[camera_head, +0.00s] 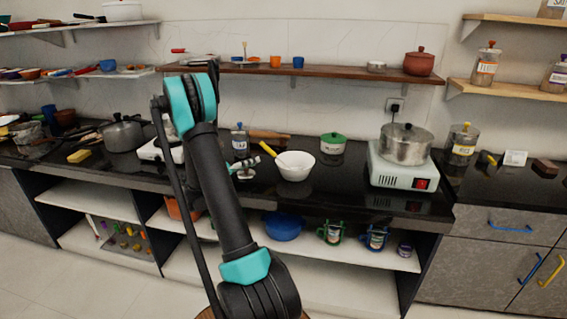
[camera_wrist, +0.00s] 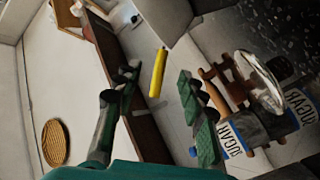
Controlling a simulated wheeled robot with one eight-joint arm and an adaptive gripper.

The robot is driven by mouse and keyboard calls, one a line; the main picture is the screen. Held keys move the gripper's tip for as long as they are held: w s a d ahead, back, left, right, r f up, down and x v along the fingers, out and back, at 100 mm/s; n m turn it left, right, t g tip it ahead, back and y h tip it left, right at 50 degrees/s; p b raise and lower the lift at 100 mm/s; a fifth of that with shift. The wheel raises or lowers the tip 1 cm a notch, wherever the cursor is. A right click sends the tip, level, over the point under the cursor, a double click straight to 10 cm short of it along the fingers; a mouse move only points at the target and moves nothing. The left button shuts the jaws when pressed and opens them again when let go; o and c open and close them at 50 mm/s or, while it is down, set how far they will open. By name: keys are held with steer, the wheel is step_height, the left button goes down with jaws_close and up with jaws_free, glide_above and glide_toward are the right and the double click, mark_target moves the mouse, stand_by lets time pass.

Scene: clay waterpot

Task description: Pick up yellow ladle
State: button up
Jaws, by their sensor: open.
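A slim yellow piece, which looks like the ladle's handle (camera_wrist: 158,73), shows in the wrist view between the fingertips of my gripper (camera_wrist: 155,82). The fingers are apart and it looks free of both; its depth is hard to judge. My gripper (camera_head: 256,158) is open, just left of the bowl. The ladle's head is hidden in the head view, and I cannot make it out in the wrist view.
A sugar jar (camera_wrist: 232,132) stands close beside the fingers on the right of the wrist view. A green-lidded pot (camera_head: 332,144) and a hot plate with a steel pot (camera_head: 405,146) are to the right. A wall shelf (camera_head: 330,71) runs above the counter.

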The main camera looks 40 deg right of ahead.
mark_target(273, 154)
steer(key=d, duration=0.6)
steer(key=shift+s, duration=0.1)
steer(key=shift+w+d+r, duration=0.1)
steer(key=shift+w+d, duration=0.05)
steer(key=shift+d, duration=1.15)
steer(key=shift+w+d+r, duration=0.1)
steer(key=shift+w+d, duration=0.05)
steer(key=shift+d, duration=1.15)
jaws_close()
